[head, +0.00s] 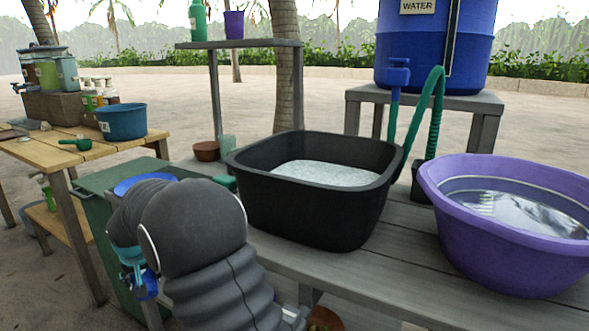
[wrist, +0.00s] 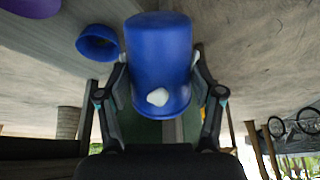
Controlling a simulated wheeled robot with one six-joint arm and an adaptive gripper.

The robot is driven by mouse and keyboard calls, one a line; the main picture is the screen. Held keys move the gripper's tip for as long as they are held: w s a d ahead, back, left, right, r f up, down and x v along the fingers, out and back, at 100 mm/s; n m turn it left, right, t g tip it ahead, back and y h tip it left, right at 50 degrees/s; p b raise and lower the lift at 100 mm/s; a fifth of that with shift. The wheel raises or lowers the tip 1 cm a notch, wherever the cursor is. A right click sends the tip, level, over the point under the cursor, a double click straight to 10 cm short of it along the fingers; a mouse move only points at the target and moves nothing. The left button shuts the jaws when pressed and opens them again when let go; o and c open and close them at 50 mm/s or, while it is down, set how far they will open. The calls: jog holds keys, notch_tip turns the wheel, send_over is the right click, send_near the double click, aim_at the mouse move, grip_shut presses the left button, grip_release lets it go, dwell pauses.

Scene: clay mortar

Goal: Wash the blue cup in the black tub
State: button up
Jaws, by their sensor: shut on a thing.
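My gripper (wrist: 160,90) is shut on the blue cup (wrist: 160,45), with one finger on each side of it in the wrist view. A small white patch shows on the cup's side. In the head view my gripper (head: 140,276) is low at the left of the black tub, outside it, and a piece of the blue cup (head: 148,286) shows there; my arm hides much of it. The black tub (head: 310,212) stands on the grey plank table and holds foamy whitish water.
A purple basin (head: 490,240) of clear water stands right of the tub. Behind are a blue water barrel (head: 436,50) and a green hose (head: 430,120). A wooden table (head: 95,150) with a blue bucket (head: 122,121) is at the left.

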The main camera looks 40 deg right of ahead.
jog(key=shift+t, duration=0.8)
jog(key=w+r, duration=0.1)
jog(key=r, duration=0.1)
jog(key=w+a+r, duration=0.1)
jog(key=r, duration=0.2)
jog(key=w+r+b, duration=0.1)
jog(key=r, duration=0.2)
jog(key=shift+w+a, duration=0.2)
jog(key=shift+a, duration=0.15)
jog(key=s+d+r+m+t+h+b, duration=0.1)
jog(key=d+r+m+h, duration=0.1)
jog(key=d+r, duration=0.5)
jog(key=d+r+m+t+h+b, duration=0.1)
jog(key=d+r+m+t+h, duration=0.15)
jog(key=r, duration=0.85)
jog(key=s+d+r+m+t+h+b, duration=0.1)
jog(key=d+r+m+h+b, duration=0.15)
jog(key=d+r, duration=0.45)
jog(key=s+d+r+m+g+h, duration=0.5)
jog(key=s+d+r+m+g, duration=0.1)
jog(key=s+d, duration=0.4)
jog(key=s+d+r+m+g+h, duration=0.5)
jog(key=s+d+r+m+g, duration=0.1)
jog(key=s+d+r+g, duration=0.2)
jog(key=s+d+g, duration=0.1)
jog(key=s+d, duration=0.1)
jog(key=d, duration=0.1)
jog(key=shift+s+d+r+b, duration=0.15)
jog(key=shift+d+r+b, duration=0.05)
jog(key=shift+d+b, duration=0.1)
